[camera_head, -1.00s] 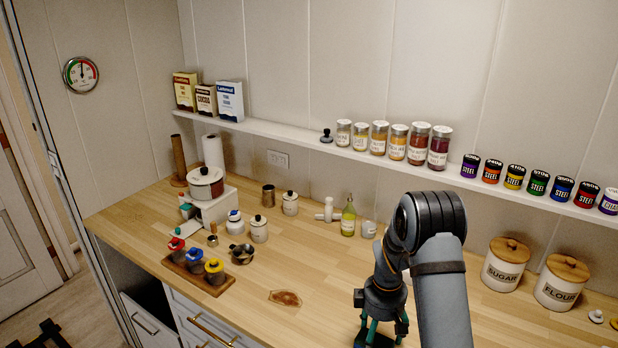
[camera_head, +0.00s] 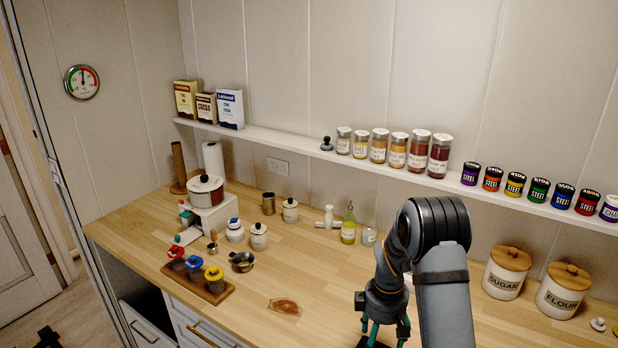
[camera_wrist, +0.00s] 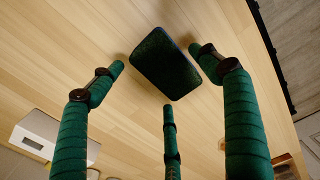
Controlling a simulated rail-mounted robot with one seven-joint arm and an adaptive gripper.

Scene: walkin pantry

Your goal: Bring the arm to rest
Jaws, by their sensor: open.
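My gripper (camera_head: 383,333) hangs over the front right of the wooden counter in the head view, beside my bent arm. The bottom edge cuts off its fingertips there. In the wrist view my gripper (camera_wrist: 158,76) shows three green-wrapped fingers spread apart, open. A dark green rectangular pad (camera_wrist: 166,64) lies on the wood between and beyond the fingertips. No finger clearly closes on it; whether one touches it I cannot tell. The pad is hidden in the head view.
Sugar (camera_head: 505,274) and flour (camera_head: 562,292) canisters stand right of my arm. An oil bottle (camera_head: 348,228) stands behind it. A brown stain or board (camera_head: 284,306) lies to the left, near a rack (camera_head: 198,281) of colored-lid jars. A shelf (camera_head: 300,141) of jars runs behind.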

